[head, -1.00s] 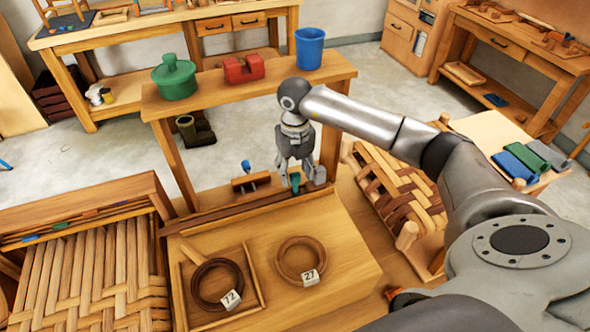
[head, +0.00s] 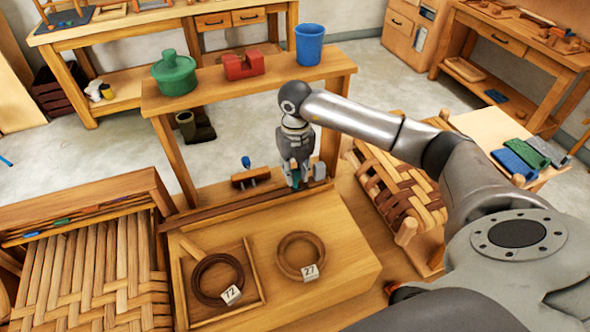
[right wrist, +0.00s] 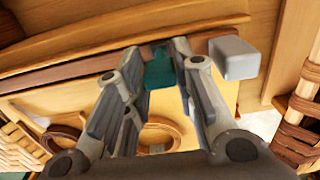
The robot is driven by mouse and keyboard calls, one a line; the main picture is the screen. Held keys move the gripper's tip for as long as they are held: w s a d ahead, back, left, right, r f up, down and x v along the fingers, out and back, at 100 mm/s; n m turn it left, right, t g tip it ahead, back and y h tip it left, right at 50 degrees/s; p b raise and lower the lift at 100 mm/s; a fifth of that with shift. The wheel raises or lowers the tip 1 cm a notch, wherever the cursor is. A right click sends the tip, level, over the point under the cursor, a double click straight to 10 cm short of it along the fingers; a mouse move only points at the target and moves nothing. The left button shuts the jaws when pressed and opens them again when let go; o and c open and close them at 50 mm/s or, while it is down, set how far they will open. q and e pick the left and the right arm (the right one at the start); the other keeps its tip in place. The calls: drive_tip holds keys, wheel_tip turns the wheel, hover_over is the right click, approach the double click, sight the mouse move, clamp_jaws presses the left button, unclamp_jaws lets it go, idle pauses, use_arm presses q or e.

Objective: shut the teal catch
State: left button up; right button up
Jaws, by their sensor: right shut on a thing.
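The teal catch (right wrist: 159,70) shows between my right gripper's fingers in the right wrist view, at the dark wooden strip (head: 225,208) along the back of the workbench. In the head view only a small teal part of it (head: 295,177) shows between the fingers. My right gripper (head: 297,184) points down and is shut on the catch. A grey block (right wrist: 234,58) sits just to the right of the catch on the strip. The catch's lower part and its contact with the strip are hidden by the fingers. My left gripper is not in view.
A wooden tool with a blue knob (head: 250,176) stands left of my gripper. Two coiled rings lie in front, tagged 72 (head: 219,280) and 27 (head: 301,256). A shelf behind holds a green pot (head: 173,75), a red block (head: 243,66) and a blue cup (head: 310,45). A woven panel (head: 395,195) stands right.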

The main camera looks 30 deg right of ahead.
drive_tip(key=shift+s+f+t+b, duration=0.2)
drive_tip(key=shift+s+t+b, duration=0.15)
drive_tip(key=shift+b, duration=0.2)
drive_tip(key=t+b, duration=0.1)
drive_tip(key=b, duration=0.2)
drive_tip(key=s+t+b, duration=0.1)
drive_tip(key=b, duration=0.2)
drive_tip(key=s+t+h+b, duration=0.1)
drive_tip(key=t+b, duration=0.1)
drive_tip(key=b, duration=0.1)
drive_tip(key=shift+a+f+b, duration=0.3)
drive_tip(key=shift+b, duration=0.1)
drive_tip(key=shift+s+r+b, duration=0.1)
drive_tip(key=shift+b, duration=0.3)
drive_tip(key=shift+r+t, duration=0.1)
drive_tip(key=shift+t, duration=0.15)
drive_tip(key=o, duration=1)
drive_tip(key=v, duration=1.2)
drive_tip(key=shift+a, duration=0.2)
